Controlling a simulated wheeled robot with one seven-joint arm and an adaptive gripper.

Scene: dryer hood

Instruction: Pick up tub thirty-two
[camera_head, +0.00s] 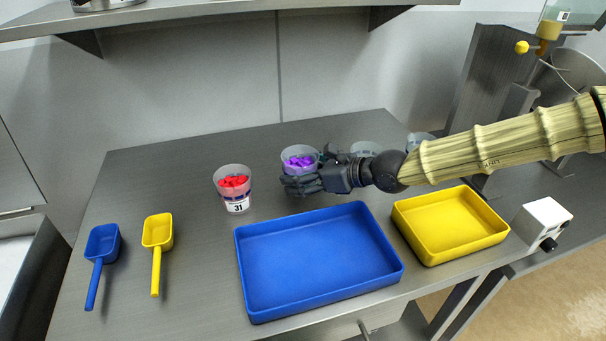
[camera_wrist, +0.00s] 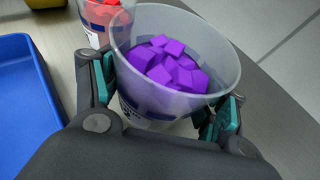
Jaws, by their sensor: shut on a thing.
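A clear tub with purple pieces (camera_head: 299,165) stands upright at the middle back of the table; its label is hidden from the head camera by my gripper. My gripper (camera_head: 304,181) reaches it from the right and is shut on it. In the wrist view the purple tub (camera_wrist: 172,72) sits between the teal fingertip pads, one on each side of its wall. I cannot read a number on it. I cannot tell whether it touches the table. A tub with red pieces (camera_head: 234,187), labelled 31, stands to its left, apart from it.
A blue tray (camera_head: 318,262) and a yellow tray (camera_head: 450,224) lie in front. Blue (camera_head: 102,245) and yellow (camera_head: 158,232) scoops lie at left. Another clear tub (camera_head: 365,149) stands behind my arm. A white box (camera_head: 541,222) is at right. A shelf hangs above.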

